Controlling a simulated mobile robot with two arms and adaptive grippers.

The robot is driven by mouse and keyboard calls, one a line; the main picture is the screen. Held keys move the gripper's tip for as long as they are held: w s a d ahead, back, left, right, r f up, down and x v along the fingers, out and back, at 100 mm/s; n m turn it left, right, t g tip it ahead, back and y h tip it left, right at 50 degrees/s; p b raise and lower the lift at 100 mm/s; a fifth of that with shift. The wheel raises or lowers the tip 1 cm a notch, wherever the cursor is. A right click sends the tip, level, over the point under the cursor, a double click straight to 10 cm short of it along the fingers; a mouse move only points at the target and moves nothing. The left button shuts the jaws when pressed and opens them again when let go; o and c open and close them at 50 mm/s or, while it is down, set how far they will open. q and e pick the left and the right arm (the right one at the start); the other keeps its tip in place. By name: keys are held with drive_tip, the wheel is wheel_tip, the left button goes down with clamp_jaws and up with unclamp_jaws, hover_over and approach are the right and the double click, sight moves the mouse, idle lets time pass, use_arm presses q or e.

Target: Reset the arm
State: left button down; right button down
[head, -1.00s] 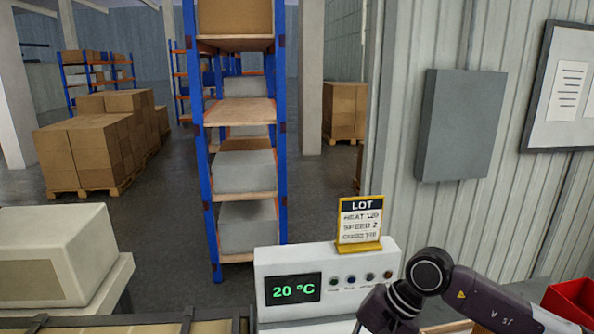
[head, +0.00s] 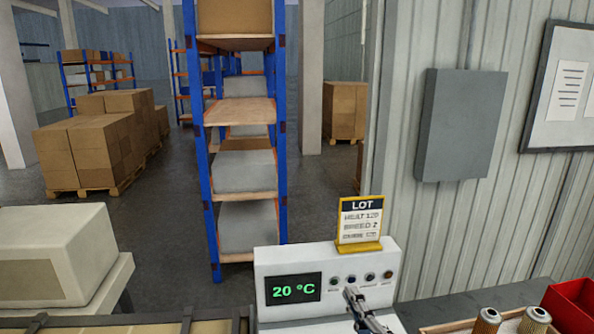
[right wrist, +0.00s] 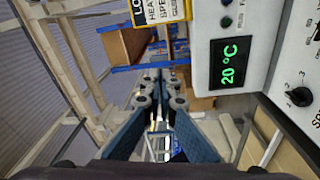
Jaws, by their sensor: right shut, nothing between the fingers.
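My right gripper (head: 351,293) shows at the bottom of the head view, small, with its fingers together and empty in front of the control panel's row of buttons. Whether it touches the panel is unclear. In the right wrist view its fingers (right wrist: 160,88) point away from the camera with nothing held. The white control panel (head: 264,262) has a green "20 °C" display (head: 293,289), several buttons and a yellow-framed LOT card (head: 360,222) on top. The display also shows in the right wrist view (right wrist: 230,64), beside a black knob (right wrist: 299,97). My left gripper is out of view.
Filter cartridges (head: 535,320) stand by a wooden tray edge (head: 450,327) at the lower right, near a red bin (head: 573,300). A beige machine (head: 60,250) stands at left. Shelving and boxes are far behind; a grey wall box (head: 461,125) hangs at right.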

drive_tip(key=s+d+f+m+g+h, duration=0.45)
drive_tip(key=d+f+m, duration=0.2)
drive_tip(key=f, duration=0.55)
drive_tip(key=s+d+f+m+g, duration=0.2)
drive_tip(key=s+f+m+g, duration=0.3)
drive_tip(key=s+f, duration=0.5)
drive_tip(key=s+d+f+m+g, duration=0.1)
drive_tip(key=s+f+m+g, duration=0.5)
drive_tip(key=s, duration=0.9)
wheel_tip(320, 180, down, 34)
drive_tip(key=s+n+b, duration=0.2)
drive_tip(key=b, duration=0.5)
drive_tip(key=s+d+f+g+b, duration=0.2)
drive_tip(key=s+d+f+b, duration=0.1)
drive_tip(key=s+f, duration=1.3)
wheel_tip(320, 180, down, 4)
drive_tip(key=shift+s+r+b, duration=0.2)
drive_tip(key=shift+s+b, duration=0.15)
drive_tip(key=shift+b, duration=0.4)
drive_tip(key=shift+s+y, duration=0.1)
drive_tip(key=shift+y, duration=0.15)
